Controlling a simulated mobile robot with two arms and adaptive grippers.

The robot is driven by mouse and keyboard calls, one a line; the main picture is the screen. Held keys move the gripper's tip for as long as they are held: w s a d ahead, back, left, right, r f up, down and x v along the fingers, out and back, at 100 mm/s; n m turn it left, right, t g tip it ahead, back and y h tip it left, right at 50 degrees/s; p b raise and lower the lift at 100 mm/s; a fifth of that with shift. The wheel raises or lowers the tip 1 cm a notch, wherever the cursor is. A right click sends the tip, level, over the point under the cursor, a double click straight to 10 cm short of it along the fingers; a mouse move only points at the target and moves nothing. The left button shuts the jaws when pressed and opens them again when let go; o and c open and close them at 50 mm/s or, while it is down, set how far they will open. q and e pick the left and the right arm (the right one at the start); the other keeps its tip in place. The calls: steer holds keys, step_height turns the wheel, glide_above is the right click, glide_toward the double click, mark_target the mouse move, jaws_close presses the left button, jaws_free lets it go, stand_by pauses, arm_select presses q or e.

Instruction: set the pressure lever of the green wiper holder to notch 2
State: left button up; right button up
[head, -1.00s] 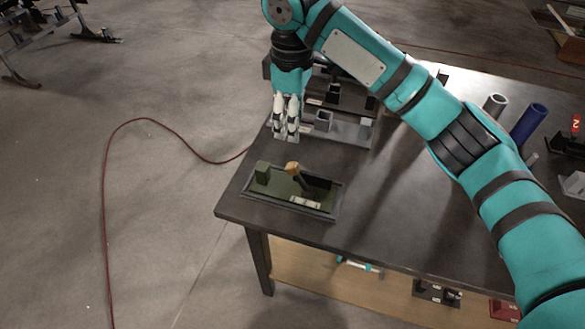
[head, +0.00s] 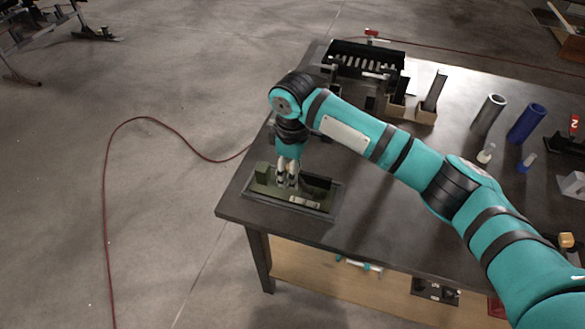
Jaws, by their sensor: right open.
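The green wiper holder (head: 263,186) sits in a dark shallow tray (head: 330,210) at the near left corner of the table. It has a raised green block at its left end and a pale scale strip (head: 304,201) along its front. My right gripper (head: 287,186) points down over the middle of the holder, where the tan-tipped lever stood in the earlier frame. Its jaws are open. The lever is hidden by the fingers now, so I cannot tell whether they touch it or which notch it is at. My left gripper is not in view.
A black rack (head: 366,58) stands at the back of the table. A grey tube (head: 489,113) and a blue tube (head: 527,123) stand at the right. The tabletop (head: 375,205) right of the tray is clear. A red cable lies on the floor.

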mark_target(301, 178)
jaws_close()
stand_by(0.3)
steer(key=d+y+p, duration=0.2)
steer(key=p, duration=0.1)
steer(key=s+r+t+y+p, duration=0.1)
steer(key=p, duration=0.1)
steer(key=shift+d+y, duration=0.4)
steer(key=shift+s+d+t+y, duration=0.1)
steer(key=shift+d+t+y, duration=0.35)
steer(key=shift+y, duration=0.25)
steer(key=shift+a, duration=0.1)
